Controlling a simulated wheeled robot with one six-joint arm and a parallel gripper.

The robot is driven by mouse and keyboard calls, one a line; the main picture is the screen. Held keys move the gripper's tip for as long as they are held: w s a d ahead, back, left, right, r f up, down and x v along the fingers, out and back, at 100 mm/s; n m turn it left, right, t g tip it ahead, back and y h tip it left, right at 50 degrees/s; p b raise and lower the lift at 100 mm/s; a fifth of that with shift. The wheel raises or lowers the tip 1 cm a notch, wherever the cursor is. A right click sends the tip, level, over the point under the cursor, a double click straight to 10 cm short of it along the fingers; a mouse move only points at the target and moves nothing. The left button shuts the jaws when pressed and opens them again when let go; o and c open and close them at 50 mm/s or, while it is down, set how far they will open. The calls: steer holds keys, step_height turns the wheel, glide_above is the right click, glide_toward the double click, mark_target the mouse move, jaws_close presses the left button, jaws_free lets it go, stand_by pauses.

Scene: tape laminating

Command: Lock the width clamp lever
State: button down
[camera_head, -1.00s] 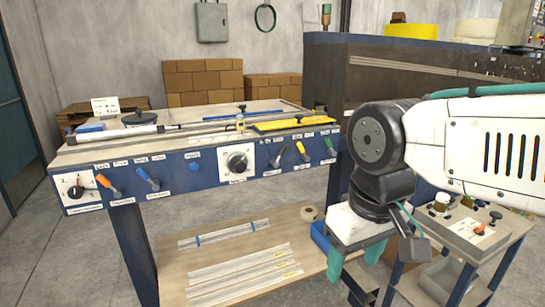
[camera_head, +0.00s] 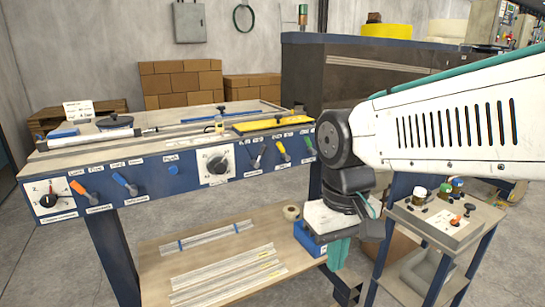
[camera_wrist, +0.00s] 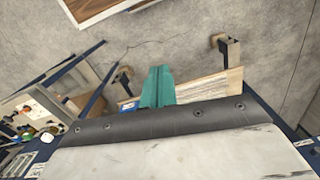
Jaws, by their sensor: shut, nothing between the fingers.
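The workbench's blue front panel (camera_head: 140,180) carries several levers. On the left are an orange-handled lever (camera_head: 82,188) and a blue-handled lever (camera_head: 121,180). On the right are a dark-handled lever (camera_head: 258,156), a yellow-handled lever (camera_head: 282,148) and a green-handled lever (camera_head: 309,143). The labels are too small to read, so I cannot tell which is the width clamp lever. My gripper (camera_head: 338,254) points down with teal fingers, right of and below the panel, apart from every lever. Its fingers also show together and empty in the wrist view (camera_wrist: 157,87).
A black dial (camera_head: 217,165) and a blue push button (camera_head: 173,169) sit between the lever groups. A lower shelf (camera_head: 230,285) holds clear strips and a tape roll (camera_head: 291,212). A small cart (camera_head: 440,225) stands at the right. The floor at the left is open.

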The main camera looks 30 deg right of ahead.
mark_target(260, 154)
steer(key=w+d+f+m+t+y, duration=0.1)
steer(key=w+f+m+y, duration=0.25)
steer(key=w, duration=0.35)
steer(key=w+d+f+m+y, duration=0.1)
steer(key=w+f+m+y, duration=0.15)
steer(key=w+y, duration=0.35)
steer(key=w+d+f+m+t+y, duration=0.1)
steer(key=w+f+m+y, duration=0.15)
steer(key=w, duration=0.55)
steer(key=w+d+f+m+t, duration=0.3)
steer(key=w+d+m+t, duration=0.4)
steer(key=w+d+t, duration=0.6)
steer(key=w+d+r+t+h, duration=0.1)
steer(key=w+d+r+t, duration=0.2)
steer(key=d, duration=0.3)
steer(key=shift+w+r+t+h, duration=0.3)
steer(key=shift+w+r+t, duration=0.1)
steer(key=shift+r, duration=0.4)
steer(key=shift+s+a+r+x, duration=0.25)
steer(key=shift+a+x, duration=0.1)
steer(key=shift+x, duration=1.8)
steer(key=shift+s+a+r+x, duration=0.15)
steer(key=shift+s+a+x, duration=0.15)
steer(key=shift+x, duration=1.8)
steer(key=shift+s+a+r+x, duration=0.2)
steer(key=shift+a+x, duration=0.15)
steer(key=shift+x, duration=1.8)
